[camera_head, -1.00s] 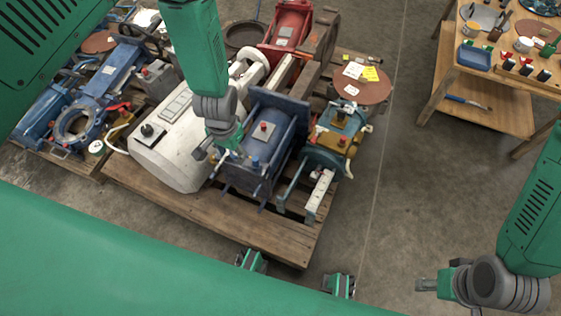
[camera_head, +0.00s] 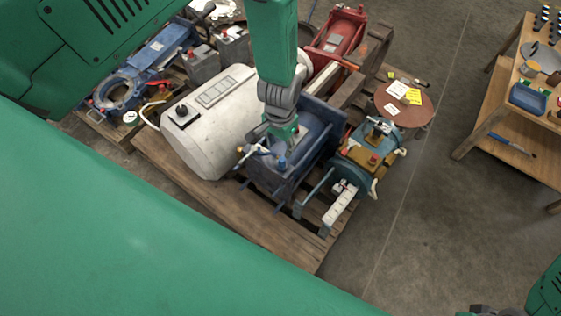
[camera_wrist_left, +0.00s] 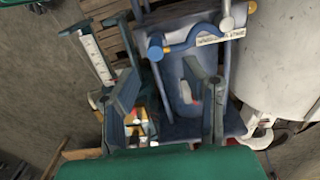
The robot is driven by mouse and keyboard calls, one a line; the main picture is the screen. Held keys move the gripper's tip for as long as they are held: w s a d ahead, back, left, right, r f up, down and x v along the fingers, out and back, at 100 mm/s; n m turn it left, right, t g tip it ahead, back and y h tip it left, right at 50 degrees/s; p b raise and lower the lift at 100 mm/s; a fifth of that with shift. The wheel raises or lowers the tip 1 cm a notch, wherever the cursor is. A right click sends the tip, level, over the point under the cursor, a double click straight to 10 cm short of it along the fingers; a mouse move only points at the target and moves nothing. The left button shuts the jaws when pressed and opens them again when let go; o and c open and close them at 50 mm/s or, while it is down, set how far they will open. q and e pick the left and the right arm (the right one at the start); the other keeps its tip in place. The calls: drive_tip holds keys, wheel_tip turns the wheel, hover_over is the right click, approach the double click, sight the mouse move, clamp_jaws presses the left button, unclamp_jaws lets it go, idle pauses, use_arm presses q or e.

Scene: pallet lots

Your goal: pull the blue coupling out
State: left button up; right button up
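The blue unit (camera_head: 316,128) stands on the pallet between a white tank and a teal machine. A small blue coupling (camera_head: 282,161) shows at its front edge; a blue knob on a blue hose (camera_wrist_left: 155,53) shows in the left wrist view, and I take it for the same part. My left gripper (camera_head: 272,146) is over the unit's front, close behind the coupling; the arm hides part of the unit. In the left wrist view its two dark fingers (camera_wrist_left: 160,78) are spread, with nothing held between them. My right gripper (camera_head: 478,310) is barely in view at the bottom edge.
The white tank (camera_head: 205,125) is close on the left, the teal machine (camera_head: 362,160) on the right. A red machine (camera_head: 338,35) stands behind. The pallet's front boards (camera_head: 230,205) are bare. A wooden bench (camera_head: 480,115) stands at right across clear floor.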

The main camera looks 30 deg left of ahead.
sight(283, 159)
use_arm(q)
drive_tip(key=f+b, duration=0.1)
drive_tip(key=f, duration=0.1)
drive_tip(key=f+b, duration=0.2)
drive_tip(key=d+f+b, duration=0.1)
drive_tip(key=f+b, duration=0.1)
drive_tip(key=f, duration=0.1)
drive_tip(key=shift+a+f, duration=0.35)
drive_tip(key=shift+f, duration=0.1)
drive_tip(key=shift+d+r, duration=0.1)
drive_tip(key=shift+d, duration=0.25)
drive_tip(key=shift+a, duration=0.1)
drive_tip(key=shift+a, duration=0.3)
drive_tip(key=shift+d, duration=0.15)
